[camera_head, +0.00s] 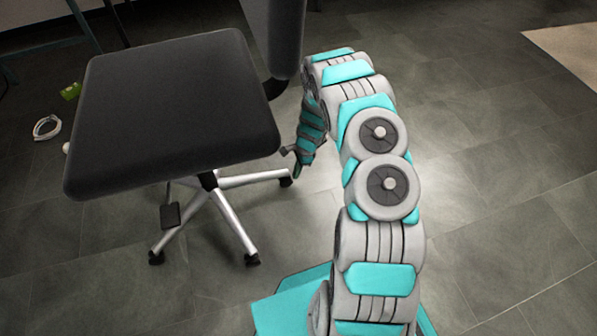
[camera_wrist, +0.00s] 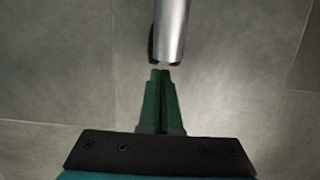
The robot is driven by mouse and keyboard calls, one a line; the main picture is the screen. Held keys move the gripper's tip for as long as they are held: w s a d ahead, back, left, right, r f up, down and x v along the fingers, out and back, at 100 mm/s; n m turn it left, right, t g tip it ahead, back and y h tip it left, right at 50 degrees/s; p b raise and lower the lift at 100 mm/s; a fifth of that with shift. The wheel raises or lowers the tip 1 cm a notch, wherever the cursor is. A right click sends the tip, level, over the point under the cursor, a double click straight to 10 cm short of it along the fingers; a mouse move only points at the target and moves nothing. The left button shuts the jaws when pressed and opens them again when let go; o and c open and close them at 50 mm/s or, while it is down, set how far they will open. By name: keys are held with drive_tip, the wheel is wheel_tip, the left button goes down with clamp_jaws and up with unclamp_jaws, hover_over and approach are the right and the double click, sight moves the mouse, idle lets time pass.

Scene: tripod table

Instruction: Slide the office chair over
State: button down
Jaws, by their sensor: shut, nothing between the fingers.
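The office chair (camera_head: 175,105) stands at the left in the head view, with a black seat, a black backrest at the top and a silver star base on casters. My arm reaches forward, and my gripper (camera_head: 291,153) is by the right edge of the seat, pointing down. In the wrist view my gripper (camera_wrist: 160,75) is shut, its green fingers together with nothing between them. A silver chair leg (camera_wrist: 171,30) with a dark caster shows just beyond the fingertips. I cannot tell whether the fingers touch the chair.
The grey tiled floor (camera_head: 490,200) is open to the right. A pale mat (camera_head: 575,50) lies at the upper right. A white ring-shaped item (camera_head: 46,127) and a small green item (camera_head: 71,91) lie on the floor left of the chair. Thin dark legs stand at the upper left.

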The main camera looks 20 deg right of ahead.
drive_tip(key=shift+a, duration=0.1)
drive_tip(key=a+p, duration=0.2)
drive_tip(key=a, duration=0.9)
drive_tip(key=a+p, duration=0.2)
drive_tip(key=a, duration=0.8)
drive_tip(key=w+a+p, duration=0.1)
drive_tip(key=a, duration=1)
drive_tip(key=shift+w+a+p, duration=0.1)
drive_tip(key=shift+a+p, duration=0.2)
drive_tip(key=shift+p, duration=0.1)
drive_tip(key=shift+d, duration=0.15)
